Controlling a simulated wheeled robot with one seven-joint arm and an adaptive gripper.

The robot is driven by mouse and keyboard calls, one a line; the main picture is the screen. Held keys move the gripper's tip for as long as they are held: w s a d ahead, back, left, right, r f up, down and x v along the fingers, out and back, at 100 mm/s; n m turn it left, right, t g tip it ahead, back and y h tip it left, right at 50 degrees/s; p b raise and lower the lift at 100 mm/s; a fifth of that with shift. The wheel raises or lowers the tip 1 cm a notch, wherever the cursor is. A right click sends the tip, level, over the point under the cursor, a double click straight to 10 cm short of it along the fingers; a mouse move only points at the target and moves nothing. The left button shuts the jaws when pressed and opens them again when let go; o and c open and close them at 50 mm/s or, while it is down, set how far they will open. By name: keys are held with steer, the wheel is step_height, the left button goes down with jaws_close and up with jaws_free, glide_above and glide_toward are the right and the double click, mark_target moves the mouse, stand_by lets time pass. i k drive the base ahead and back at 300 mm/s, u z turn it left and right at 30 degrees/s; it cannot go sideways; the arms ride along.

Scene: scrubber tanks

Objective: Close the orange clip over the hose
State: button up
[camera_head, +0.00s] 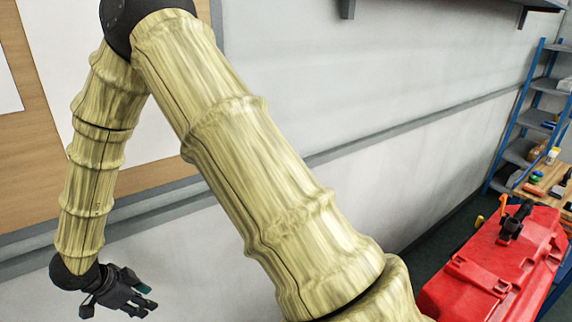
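A red tank (492,265) stands at the lower right, partly cut off by the frame edge. A black fitting (512,224), perhaps the hose end, stands up on its top. Small orange pieces show beside it, one at the tank's left edge (479,221) and one close to the fitting (503,198). Either may be the orange clip; at this size I cannot tell which, or whether it is open. My gripper (147,299) is at the lower left, far from the tank and pointing right and down. Nothing is visibly held; its finger gap is unclear.
A wooden bench (549,180) with small items is behind the tank. A blue shelf rack (525,125) stands at the far right. A grey rail (400,122) runs along the pale wall. My arm crosses the middle and hides part of the view.

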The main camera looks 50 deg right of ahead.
mark_target(503, 198)
steer(key=z, duration=1.85)
steer(key=i, duration=1.45)
steer(key=z, duration=1.65)
